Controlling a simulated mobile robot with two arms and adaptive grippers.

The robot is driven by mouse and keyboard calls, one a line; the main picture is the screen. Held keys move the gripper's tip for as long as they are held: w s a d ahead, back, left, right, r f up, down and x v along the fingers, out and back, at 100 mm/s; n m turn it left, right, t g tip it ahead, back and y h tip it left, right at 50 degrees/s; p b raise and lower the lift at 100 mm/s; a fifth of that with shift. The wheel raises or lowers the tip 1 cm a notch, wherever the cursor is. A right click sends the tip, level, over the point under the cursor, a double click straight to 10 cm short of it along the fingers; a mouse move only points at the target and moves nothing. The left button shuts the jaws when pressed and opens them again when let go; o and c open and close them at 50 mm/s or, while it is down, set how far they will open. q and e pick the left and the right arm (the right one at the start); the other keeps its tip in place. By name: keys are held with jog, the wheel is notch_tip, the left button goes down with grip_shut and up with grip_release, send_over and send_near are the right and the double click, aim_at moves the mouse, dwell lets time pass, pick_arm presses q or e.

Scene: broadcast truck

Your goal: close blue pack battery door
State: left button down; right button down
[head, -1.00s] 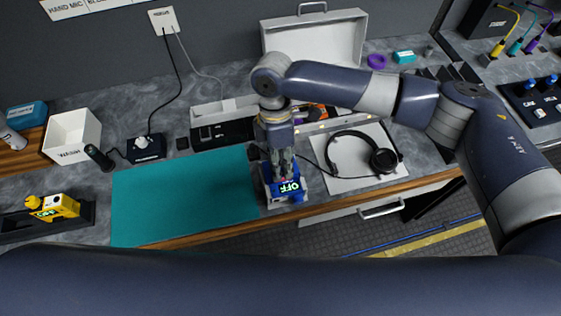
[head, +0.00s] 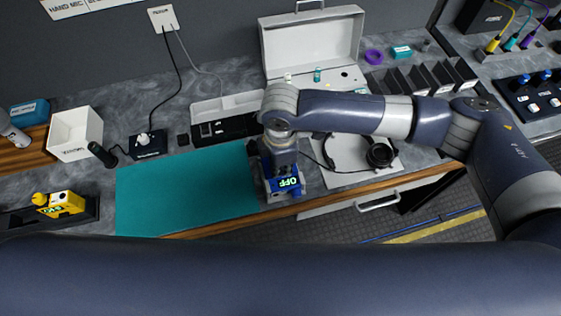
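The blue pack (head: 287,185) stands at the front of the counter, just right of the teal mat, with a lit display reading OFF. My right gripper (head: 280,166) points down at the top of the pack, close against it. Its fingertips are hidden or too small to make out, so I cannot tell whether they are open or touching. The battery door cannot be made out, as the gripper and wrist cover the pack's upper side. My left gripper is not in view.
The teal mat (head: 185,195) is bare. A headset (head: 378,153) lies on a white sheet right of the pack, partly under my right arm. An open white case (head: 310,50) stands behind. A yellow pack (head: 60,203) sits at the left. The counter's wooden front edge (head: 330,205) is close.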

aim_at(281, 171)
jog(key=c, duration=1.8)
grip_release()
notch_tip(281, 171, up, 12)
jog(key=shift+s, duration=0.15)
